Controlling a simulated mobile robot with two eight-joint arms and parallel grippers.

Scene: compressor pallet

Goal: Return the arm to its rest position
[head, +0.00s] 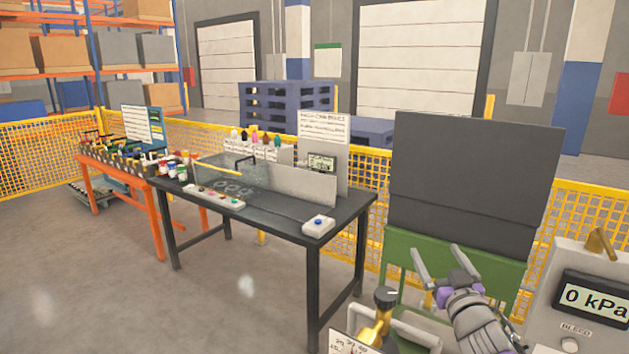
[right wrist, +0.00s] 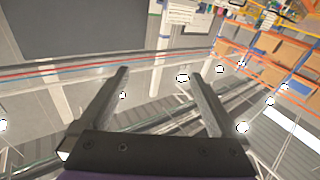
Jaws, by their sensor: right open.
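My right gripper (head: 436,250) is at the lower right of the head view, in front of the green stand (head: 405,245) with the dark panel (head: 475,180). Its two fingers are spread wide apart with nothing between them. The right wrist view also shows the right gripper (right wrist: 159,73) open and empty, with the tilted room behind it. My left gripper is not in the head view.
A brass fitting with a black knob (head: 386,298) stands left of my right gripper. A box with a display (head: 593,299) reading 0 kPa stands to its right. A black workbench (head: 270,208) stands further left. Open floor (head: 235,300) lies before it.

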